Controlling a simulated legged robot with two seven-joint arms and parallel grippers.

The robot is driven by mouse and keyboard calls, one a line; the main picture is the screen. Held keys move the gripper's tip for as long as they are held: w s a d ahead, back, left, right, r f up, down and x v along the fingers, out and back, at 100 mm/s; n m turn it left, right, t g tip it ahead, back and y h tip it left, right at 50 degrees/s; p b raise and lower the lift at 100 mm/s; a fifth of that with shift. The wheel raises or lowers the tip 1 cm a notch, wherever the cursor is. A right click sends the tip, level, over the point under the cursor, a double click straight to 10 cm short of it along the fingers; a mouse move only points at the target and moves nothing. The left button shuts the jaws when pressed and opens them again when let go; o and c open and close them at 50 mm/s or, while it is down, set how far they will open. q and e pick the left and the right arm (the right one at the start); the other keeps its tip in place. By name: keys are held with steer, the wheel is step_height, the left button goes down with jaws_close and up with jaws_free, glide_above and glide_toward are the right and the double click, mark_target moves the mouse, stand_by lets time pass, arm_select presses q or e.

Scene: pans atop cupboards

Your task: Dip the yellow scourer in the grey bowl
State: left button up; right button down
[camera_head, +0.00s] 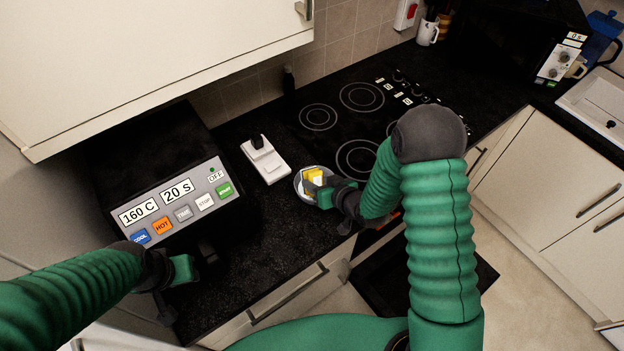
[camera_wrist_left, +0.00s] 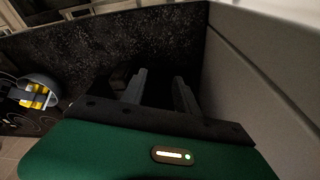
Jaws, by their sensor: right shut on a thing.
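The grey bowl (camera_head: 299,190) stands on the black worktop near the hob's left side. The yellow scourer (camera_head: 313,176) is at the bowl, within its rim as seen from the head; I cannot tell whether it touches the bottom. My right gripper (camera_head: 319,188) is shut on the scourer and covers part of it and of the bowl. The left wrist view also shows the bowl (camera_wrist_left: 44,80) and the scourer (camera_wrist_left: 35,99) at its left edge. My left gripper (camera_head: 205,258) is low in front of the control-panel appliance. Its fingers (camera_wrist_left: 160,92) are apart and empty in the left wrist view.
The appliance with a button panel (camera_head: 176,205) stands left on the worktop. A white block with a black knob (camera_head: 265,159) lies behind the bowl. The hob (camera_head: 350,120) is to the right. A cupboard (camera_head: 150,60) overhangs the back left.

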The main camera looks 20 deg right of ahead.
steer(key=shift+d+r, duration=0.25)
step_height(320, 180, up, 6)
steer(key=p, duration=0.5)
steer(key=shift+a+r, duration=0.1)
steer(key=shift+a, duration=0.05)
stand_by(0.6)
